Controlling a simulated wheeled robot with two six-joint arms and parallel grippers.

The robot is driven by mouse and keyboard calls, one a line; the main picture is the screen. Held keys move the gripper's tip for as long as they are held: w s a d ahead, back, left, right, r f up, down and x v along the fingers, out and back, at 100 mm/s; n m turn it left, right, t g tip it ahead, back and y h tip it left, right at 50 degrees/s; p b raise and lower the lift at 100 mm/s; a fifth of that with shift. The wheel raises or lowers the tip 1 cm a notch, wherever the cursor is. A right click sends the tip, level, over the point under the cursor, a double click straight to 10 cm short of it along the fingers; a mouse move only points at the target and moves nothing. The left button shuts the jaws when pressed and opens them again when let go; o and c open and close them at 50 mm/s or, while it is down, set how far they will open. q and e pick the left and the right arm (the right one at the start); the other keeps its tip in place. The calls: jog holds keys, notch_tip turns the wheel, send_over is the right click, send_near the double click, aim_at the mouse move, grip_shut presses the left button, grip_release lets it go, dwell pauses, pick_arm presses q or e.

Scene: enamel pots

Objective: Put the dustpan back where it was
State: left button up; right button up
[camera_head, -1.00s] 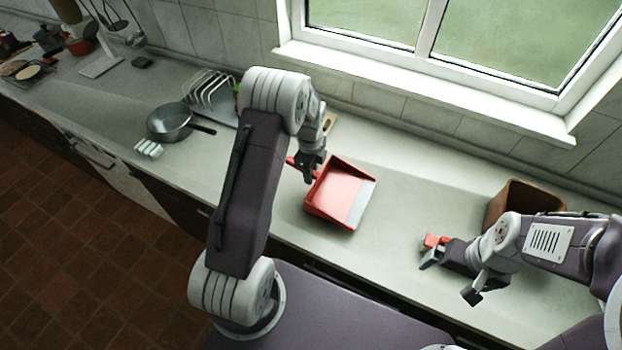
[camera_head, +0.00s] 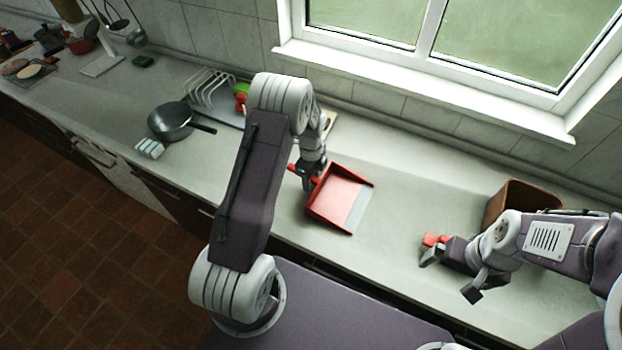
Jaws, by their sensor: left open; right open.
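The red dustpan (camera_head: 338,196) lies on the counter in the middle of the head view, its grey front lip facing right and its red handle pointing up-left. My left gripper (camera_head: 309,184) is open and low at the handle end of the dustpan. Whether its fingers touch the handle cannot be made out. My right gripper (camera_head: 446,275) is open, low over the counter to the right of the dustpan and well apart from it. A small red object (camera_head: 434,240) lies beside the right gripper's fingers.
A brown box (camera_head: 517,200) stands behind my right gripper. A dark pan (camera_head: 171,121), a white rack (camera_head: 207,88) and a small white item (camera_head: 150,148) are left of my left arm. The counter (camera_head: 398,200) is clear between the dustpan and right gripper.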

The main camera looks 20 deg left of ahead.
pick_arm(q)
notch_tip(320, 180, up, 12)
jog(key=b, duration=0.2)
jog(key=s+d+n, duration=0.3)
jog(key=s+n, duration=0.6)
jog(key=s+d+n+t, duration=0.1)
jog(key=s+d+n, duration=0.2)
jog(key=s+n, duration=0.6)
jog(key=shift+s+d+n, duration=0.15)
jog(key=shift+d+n, duration=0.1)
jog(key=shift+n, duration=0.15)
